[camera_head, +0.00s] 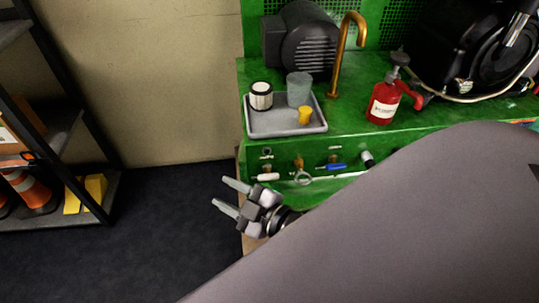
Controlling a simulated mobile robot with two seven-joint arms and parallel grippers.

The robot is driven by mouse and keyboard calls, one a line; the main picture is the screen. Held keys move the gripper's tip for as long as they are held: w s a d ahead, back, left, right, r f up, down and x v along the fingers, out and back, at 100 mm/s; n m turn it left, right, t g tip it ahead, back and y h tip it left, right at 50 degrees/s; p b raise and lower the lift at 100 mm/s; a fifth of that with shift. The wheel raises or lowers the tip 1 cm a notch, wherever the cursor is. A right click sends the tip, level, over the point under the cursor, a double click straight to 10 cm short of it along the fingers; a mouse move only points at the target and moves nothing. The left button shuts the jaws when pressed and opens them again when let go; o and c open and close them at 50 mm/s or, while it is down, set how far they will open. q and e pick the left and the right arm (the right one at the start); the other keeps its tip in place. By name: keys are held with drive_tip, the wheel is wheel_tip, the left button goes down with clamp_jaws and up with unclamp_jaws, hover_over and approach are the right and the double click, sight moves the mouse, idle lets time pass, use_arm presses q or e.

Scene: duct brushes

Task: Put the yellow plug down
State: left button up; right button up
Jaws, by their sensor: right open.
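The yellow plug (305,116) stands in the front right part of a grey tray (285,129) on the green bench. It sits beside a grey translucent cup (299,89) and a black and white cylinder (261,96) in the same tray. My right gripper (226,194) is open and empty, in front of the bench's left front corner, below and left of the tray. Its two fingers point left, apart from each other. My large grey arm link hides the lower right of the view. My left gripper is not in view.
The green bench (350,133) carries a red bottle (383,103), a brass tap (340,55) and a dark motor (302,40). Small valves with coloured handles line its front. A dark shelf (68,215) with cones stands at left. The floor between shelf and bench is clear.

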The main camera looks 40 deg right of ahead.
drive_tip(key=s+d+f+m+g+h, duration=0.2)
drive_tip(key=s+f+m+g, duration=0.3)
drive_tip(key=s+f+m, duration=0.3)
wheel_tip(320, 180, down, 3)
drive_tip(key=s, duration=0.2)
drive_tip(key=shift+s+d+m+g+h, duration=0.15)
drive_tip(key=shift+s+m+g+h, duration=0.15)
drive_tip(key=shift+s+h, duration=0.1)
wheel_tip(320, 180, up, 10)
drive_tip(key=d+p, duration=0.1)
drive_tip(key=p, duration=1.2)
drive_tip(key=shift+s+d+r, duration=0.15)
drive_tip(key=shift+s+r, duration=0.05)
drive_tip(key=shift+s, duration=0.25)
